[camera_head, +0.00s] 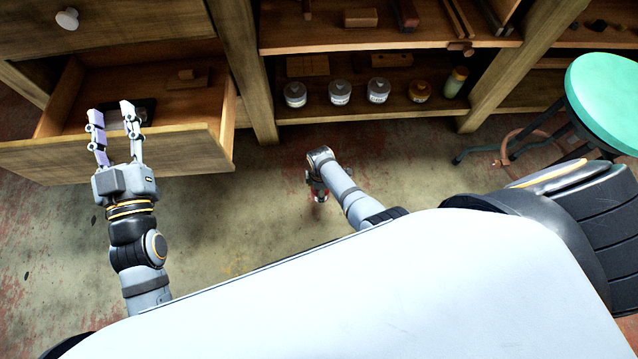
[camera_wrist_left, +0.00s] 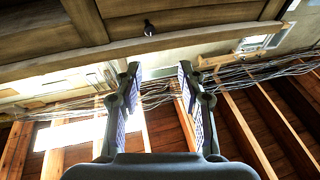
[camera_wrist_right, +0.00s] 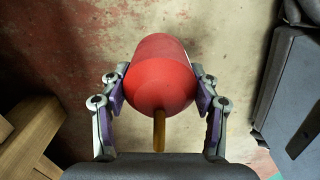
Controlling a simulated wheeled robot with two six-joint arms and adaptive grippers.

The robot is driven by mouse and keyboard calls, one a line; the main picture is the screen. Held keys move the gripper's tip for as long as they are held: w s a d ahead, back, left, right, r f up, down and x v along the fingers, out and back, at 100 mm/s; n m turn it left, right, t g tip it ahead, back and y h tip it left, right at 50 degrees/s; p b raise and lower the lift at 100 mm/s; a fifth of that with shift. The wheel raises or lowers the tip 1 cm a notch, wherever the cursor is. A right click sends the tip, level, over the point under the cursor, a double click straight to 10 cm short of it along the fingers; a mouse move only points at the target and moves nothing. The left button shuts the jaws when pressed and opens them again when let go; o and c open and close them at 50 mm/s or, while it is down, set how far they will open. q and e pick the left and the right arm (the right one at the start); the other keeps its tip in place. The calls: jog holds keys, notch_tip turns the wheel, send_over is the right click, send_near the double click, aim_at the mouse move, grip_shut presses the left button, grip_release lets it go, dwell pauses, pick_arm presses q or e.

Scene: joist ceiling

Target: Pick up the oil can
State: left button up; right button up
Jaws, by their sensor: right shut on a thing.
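The oil can (camera_wrist_right: 160,75), red and rounded with a thin brass-coloured spout, fills the middle of the right wrist view. Its spout points toward the wrist. My right gripper (camera_wrist_right: 158,92) is shut on it, one finger on each side. In the head view, my right gripper (camera_head: 317,184) is low over the floor, and only a small red bit of the can shows beneath it. Whether the can touches the floor is unclear. My left gripper (camera_head: 111,112) is open and empty above the open drawer; the left wrist view shows its fingers apart (camera_wrist_left: 160,85).
The open drawer (camera_head: 190,150) at left holds a wooden block and a dark item. Shelves (camera_head: 330,115) ahead hold several jars and a yellow-green bottle (camera_head: 455,82). A green stool (camera_head: 608,95) stands at right. Concrete floor (camera_head: 230,230) is clear between the arms.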

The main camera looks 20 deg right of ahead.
jog(key=shift+s+r+p, duration=0.4)
jog(key=shift+s+p, duration=0.1)
jog(key=shift+p, duration=0.05)
pick_arm(q)
jog(key=s+f+g, duration=0.3)
jog(key=f+g, duration=0.5)
jog(key=f, duration=0.9)
pick_arm(e)
jog(key=shift+s+r+p, duration=0.1)
jog(key=shift+s+p, duration=0.25)
jog(key=shift+p, duration=0.05)
jog(key=shift+s+r+p, duration=0.3)
jog(key=shift+s+p, duration=0.3)
jog(key=shift+p, duration=0.15)
jog(key=shift+s, duration=0.2)
pick_arm(q)
jog(key=s+f+g+p, duration=0.3)
jog(key=s+f+g, duration=0.6)
jog(key=s, duration=0.5)
jog(key=shift+s+d+f+g, duration=0.2)
jog(key=shift+d+f+g, duration=0.2)
jog(key=shift+f, duration=0.2)
pick_arm(e)
jog(key=shift+s+r, duration=0.25)
jog(key=shift+s, duration=0.35)
jog(key=shift+s+r, duration=0.25)
jog(key=shift+s, duration=0.3)
